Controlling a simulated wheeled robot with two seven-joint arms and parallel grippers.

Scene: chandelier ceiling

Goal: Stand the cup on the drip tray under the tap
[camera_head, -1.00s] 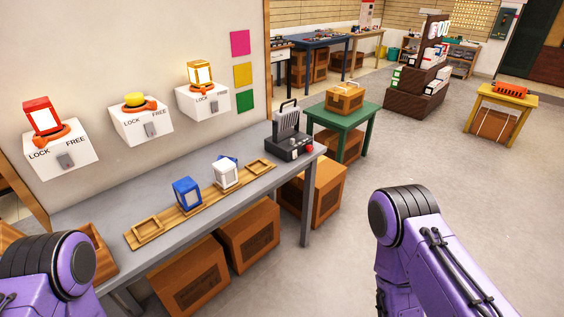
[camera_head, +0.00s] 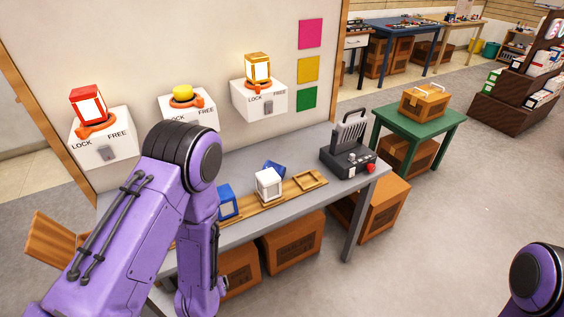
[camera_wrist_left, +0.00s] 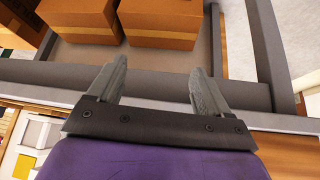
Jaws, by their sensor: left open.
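I cannot make out a cup, a drip tray or a tap in either view. My left arm rises in front of the grey bench (camera_head: 232,160) in the head view, and its gripper is hidden there. In the left wrist view the left gripper (camera_wrist_left: 158,70) is open with nothing between its fingers. Its fingers point toward a grey edge and cardboard boxes (camera_wrist_left: 160,22) beyond it. Only a part of my right arm shows at the lower right of the head view; its gripper is out of frame.
On the bench are a blue lantern (camera_head: 228,203), a white lantern (camera_head: 268,184) and a dark machine with a red knob (camera_head: 347,158). LOCK/FREE wall boxes (camera_head: 106,139) hang above. A green table (camera_head: 438,119) holds a crate.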

